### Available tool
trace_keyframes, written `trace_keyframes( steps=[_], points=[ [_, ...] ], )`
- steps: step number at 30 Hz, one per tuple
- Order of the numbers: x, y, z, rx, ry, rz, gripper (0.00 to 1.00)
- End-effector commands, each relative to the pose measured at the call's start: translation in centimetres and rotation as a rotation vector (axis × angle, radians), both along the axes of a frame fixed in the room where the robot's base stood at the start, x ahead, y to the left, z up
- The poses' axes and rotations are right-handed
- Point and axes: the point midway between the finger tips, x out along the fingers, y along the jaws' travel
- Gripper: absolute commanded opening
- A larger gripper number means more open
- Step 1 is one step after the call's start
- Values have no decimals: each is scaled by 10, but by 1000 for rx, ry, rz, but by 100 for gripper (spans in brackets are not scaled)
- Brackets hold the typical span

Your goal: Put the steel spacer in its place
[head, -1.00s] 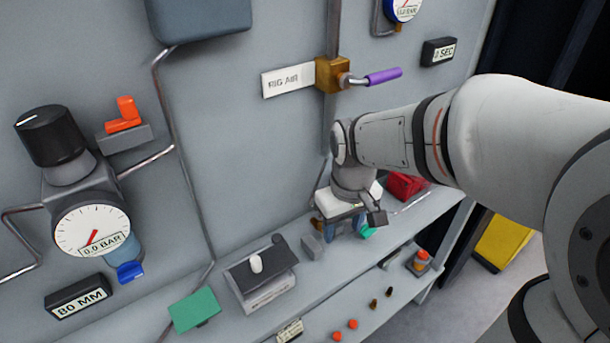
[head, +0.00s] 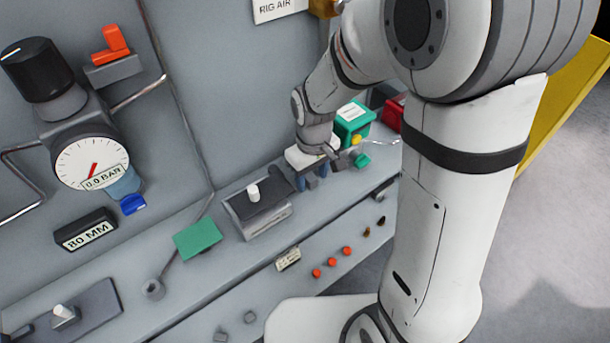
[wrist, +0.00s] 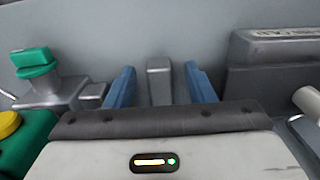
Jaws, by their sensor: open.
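A small grey upright block (wrist: 159,82), which looks like the steel spacer, stands between the blue fingers of my gripper (wrist: 160,87) in the wrist view. There is a gap on each side, so the jaws are open and not closed on it. The block's lower part is hidden by my gripper. In the head view my gripper (head: 311,182) is low over the ledge, just right of a dark-topped box (head: 262,212) with a white knob. The block also shows faintly between the fingers there. I cannot tell for certain where the spacer's place is.
A green box (head: 353,122) with a yellow button and a green-handled fitting (wrist: 34,64) are close beside my gripper. A green plate (head: 197,238), a round fitting (head: 153,289) and a dark plate with a white peg (head: 66,313) lie leftward. The wall is close behind.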

Motion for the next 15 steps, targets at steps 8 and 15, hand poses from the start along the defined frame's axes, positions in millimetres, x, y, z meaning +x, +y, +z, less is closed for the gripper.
trace_keyframes(
  steps=[8, 15],
  points=[
    [0, 0, -1, 1, -1, 0, 43],
    [0, 0, 0, 1, -1, 0, 24]
  ],
)
